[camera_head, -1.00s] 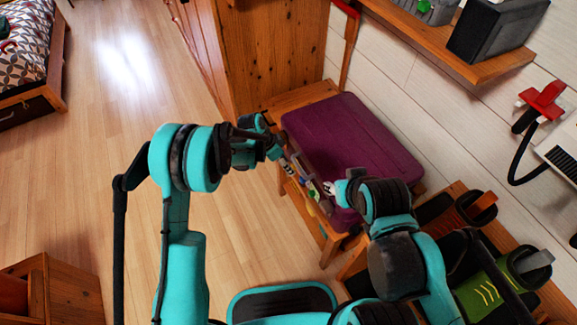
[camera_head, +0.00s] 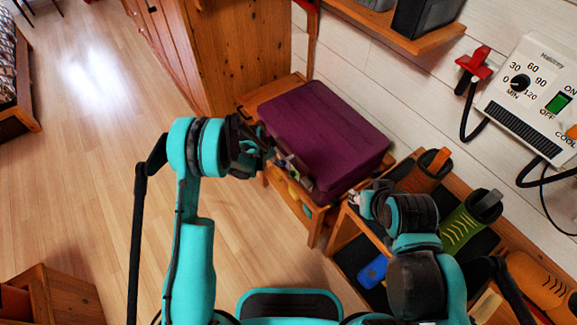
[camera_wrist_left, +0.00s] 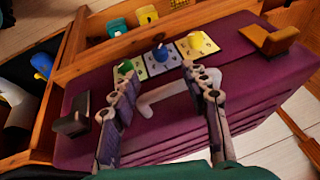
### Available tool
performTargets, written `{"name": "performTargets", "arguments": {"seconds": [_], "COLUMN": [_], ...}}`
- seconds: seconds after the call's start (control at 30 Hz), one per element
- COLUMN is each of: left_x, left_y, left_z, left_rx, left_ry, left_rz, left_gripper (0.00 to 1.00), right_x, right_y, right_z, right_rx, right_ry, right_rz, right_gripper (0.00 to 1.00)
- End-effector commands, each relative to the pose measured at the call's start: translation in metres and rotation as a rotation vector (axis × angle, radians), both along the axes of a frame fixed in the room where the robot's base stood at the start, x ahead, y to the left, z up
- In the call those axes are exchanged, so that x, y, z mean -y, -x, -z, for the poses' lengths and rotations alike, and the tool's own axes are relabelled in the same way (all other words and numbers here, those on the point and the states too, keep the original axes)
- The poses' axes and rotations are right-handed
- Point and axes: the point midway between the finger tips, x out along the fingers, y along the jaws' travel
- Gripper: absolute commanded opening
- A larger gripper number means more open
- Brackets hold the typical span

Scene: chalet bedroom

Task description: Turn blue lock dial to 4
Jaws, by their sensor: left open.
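The purple case (camera_head: 325,138) stands on a wooden stand, its lock side facing my left gripper. In the left wrist view, the blue dial (camera_wrist_left: 160,53) sits on a middle plate, between the green dial (camera_wrist_left: 126,68) and the yellow dial (camera_wrist_left: 195,42). Numbers ring the dials but are too small to read. My left gripper (camera_wrist_left: 156,73) is open and empty; its fingers reach toward the plates, with the blue dial beyond the gap. The left finger overlaps the green plate. In the head view my left gripper (camera_head: 268,152) is at the case's front. My right gripper (camera_head: 362,200) is right of the case; its jaws are unclear.
A handle (camera_wrist_left: 165,94) lies below the dials, between a dark latch (camera_wrist_left: 73,115) and an orange latch (camera_wrist_left: 272,40). A shoe rack with a green shoe (camera_head: 465,228) is near my right arm. Open wood floor (camera_head: 90,185) lies to the left.

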Motion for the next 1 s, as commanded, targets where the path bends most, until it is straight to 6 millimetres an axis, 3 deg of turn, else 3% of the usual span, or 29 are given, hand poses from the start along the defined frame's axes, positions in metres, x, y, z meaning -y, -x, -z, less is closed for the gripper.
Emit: {"name": "performTargets", "arguments": {"seconds": [0.3,0.5,0.93,1.0], "left_x": [0.015,0.022,0.024,0.024], "left_y": [-0.024,-0.034,-0.037,-0.037], "left_z": [0.063,0.088,0.095,0.095], "left_rx": [-0.001,-0.001,-0.001,-0.001], "left_ry": [0.000,0.000,0.001,0.001], "left_rz": [0.001,0.003,0.002,0.002], "left_gripper": [0.46,0.46,0.46,0.28], "right_x": [0.000,0.000,0.000,0.000], "right_y": [0.000,0.000,0.000,0.000], "right_z": [0.027,0.036,0.038,0.038], "right_rx": [0.000,0.000,0.000,0.000], "right_ry": [0.000,0.000,0.000,0.000], "right_rz": [0.000,0.000,0.000,0.000], "right_gripper": [0.40,0.40,0.40,0.40]}}
